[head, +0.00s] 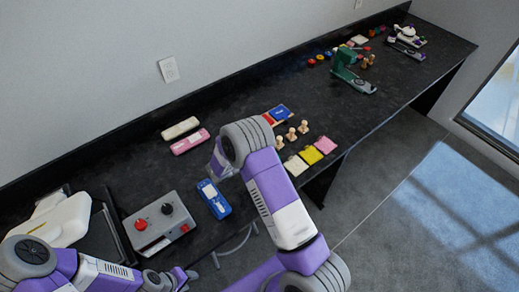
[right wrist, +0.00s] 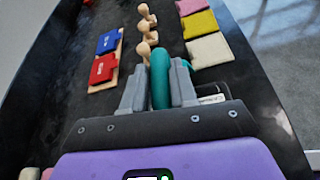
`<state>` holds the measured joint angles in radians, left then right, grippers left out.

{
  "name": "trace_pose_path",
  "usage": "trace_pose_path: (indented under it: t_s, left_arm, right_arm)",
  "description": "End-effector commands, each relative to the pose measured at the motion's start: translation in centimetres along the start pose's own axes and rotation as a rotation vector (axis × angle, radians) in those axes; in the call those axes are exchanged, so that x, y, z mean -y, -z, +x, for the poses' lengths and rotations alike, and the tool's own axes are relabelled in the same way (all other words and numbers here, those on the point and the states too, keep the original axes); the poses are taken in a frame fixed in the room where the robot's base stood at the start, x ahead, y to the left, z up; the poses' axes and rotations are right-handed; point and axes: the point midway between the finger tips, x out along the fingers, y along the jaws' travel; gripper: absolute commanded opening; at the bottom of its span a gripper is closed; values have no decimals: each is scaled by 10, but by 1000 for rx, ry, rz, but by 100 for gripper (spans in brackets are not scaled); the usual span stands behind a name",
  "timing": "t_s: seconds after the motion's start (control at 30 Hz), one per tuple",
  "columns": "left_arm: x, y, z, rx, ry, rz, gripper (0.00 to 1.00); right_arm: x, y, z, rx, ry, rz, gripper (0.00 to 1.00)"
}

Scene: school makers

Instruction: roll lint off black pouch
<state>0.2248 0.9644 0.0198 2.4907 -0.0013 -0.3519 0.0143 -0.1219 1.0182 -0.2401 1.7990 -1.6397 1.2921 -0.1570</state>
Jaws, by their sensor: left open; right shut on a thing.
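My right gripper (right wrist: 159,88) is shut on a teal curved thing, seen between the fingers in the right wrist view (right wrist: 160,72). Whether this is a lint roller I cannot tell. In the head view the right gripper (head: 217,165) hangs over the table between the pink case and the wooden pegs; the thing it holds is hidden there. My left gripper (head: 178,279) is open and low at the table's front edge, below the grey box. I cannot pick out a black pouch in either view.
Wooden pegs (head: 291,134) stand beside pink, yellow and white pads (head: 311,155). A blue case (head: 214,199), a pink case (head: 190,141) and a grey box (head: 160,223) with knobs lie on the black table (head: 130,165). A green machine (head: 350,70) stands farther back.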

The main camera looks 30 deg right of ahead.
Motion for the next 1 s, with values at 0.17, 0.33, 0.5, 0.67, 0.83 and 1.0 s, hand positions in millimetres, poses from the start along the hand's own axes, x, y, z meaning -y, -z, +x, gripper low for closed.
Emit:
trace_pose_path:
  t_s: [0.17,0.33,0.5,0.67,0.83,1.0]
  left_arm:
    - [-1,0,-2,0,0,0,43]
    - [-1,0,-3,0,0,0,43]
    - [-1,0,-4,0,0,0,43]
    - [-2,0,-4,0,0,0,43]
    - [-2,0,-4,0,0,0,43]
    - [-2,0,-4,0,0,0,43]
  right_arm:
    - [12,-1,-1,-3,1,-3,0]
    - [22,-2,-2,-4,0,-3,0]
    - [31,-5,-3,-4,0,-3,0]
    - [41,-6,-3,-4,1,-3,0]
    - [51,-8,-4,-3,2,-3,0]
    - [61,-10,-5,-4,1,-3,0]
